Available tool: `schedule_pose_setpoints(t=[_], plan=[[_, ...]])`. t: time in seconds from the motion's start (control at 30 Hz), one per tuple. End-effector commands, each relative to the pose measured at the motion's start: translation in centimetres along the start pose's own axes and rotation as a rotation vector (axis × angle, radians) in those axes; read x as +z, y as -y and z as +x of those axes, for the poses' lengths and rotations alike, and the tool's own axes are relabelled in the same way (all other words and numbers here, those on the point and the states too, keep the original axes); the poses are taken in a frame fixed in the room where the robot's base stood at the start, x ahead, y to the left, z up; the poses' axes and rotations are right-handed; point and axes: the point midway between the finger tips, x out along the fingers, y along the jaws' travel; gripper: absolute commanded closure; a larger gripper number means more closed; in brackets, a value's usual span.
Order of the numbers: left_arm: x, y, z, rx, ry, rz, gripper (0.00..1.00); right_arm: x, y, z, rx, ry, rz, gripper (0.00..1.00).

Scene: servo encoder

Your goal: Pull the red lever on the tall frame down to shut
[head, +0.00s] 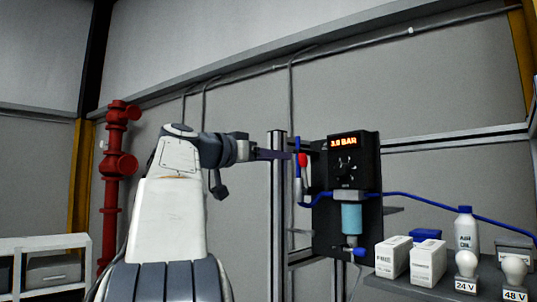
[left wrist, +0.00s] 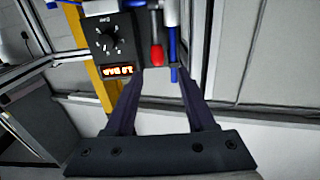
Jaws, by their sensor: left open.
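The red lever (head: 302,160) is on the tall frame (head: 277,220), left of a black panel (head: 349,165) with a lit display reading 3.0 BAR. Its red grip also shows in the left wrist view (left wrist: 157,54), beside a blue tube. My left gripper (head: 287,156) reaches in from the left at about the grip's height, close to it in the head view. In the left wrist view its two dark fingers (left wrist: 162,78) are spread, with the red grip beyond the tips and nothing held between them. Whether a finger touches the lever cannot be told. My right gripper is not in view.
A blue hose (head: 420,199) runs from the panel to the right. A grey shelf (head: 400,291) at lower right carries white boxes, a bottle (head: 466,228) and bulbs. A red pipe (head: 113,190) stands at the left by the wall.

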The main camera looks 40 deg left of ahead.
Motion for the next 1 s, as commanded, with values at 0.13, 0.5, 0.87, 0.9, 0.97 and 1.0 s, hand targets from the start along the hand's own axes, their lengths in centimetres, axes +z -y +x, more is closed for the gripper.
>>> schedule_pose_setpoints(t=[0.13,0.5,0.87,0.9,0.97,1.0], plan=[[-0.3,-0.5,2.6,0.011,0.001,-0.003,0.45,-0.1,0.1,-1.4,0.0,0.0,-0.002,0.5],[0.0,-0.3,7.8,0.007,0.001,-0.001,0.45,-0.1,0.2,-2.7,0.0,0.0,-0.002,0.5],[0.0,-0.1,9.7,0.002,0.0,0.001,0.45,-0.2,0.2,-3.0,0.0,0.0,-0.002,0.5],[0.0,-0.1,9.7,0.002,0.0,0.001,0.45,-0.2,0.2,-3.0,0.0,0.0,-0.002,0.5],[0.0,-0.1,9.7,0.001,0.0,0.001,0.45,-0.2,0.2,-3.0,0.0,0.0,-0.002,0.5],[0.0,-0.1,9.7,0.001,0.0,0.001,0.45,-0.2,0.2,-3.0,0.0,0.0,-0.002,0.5]])
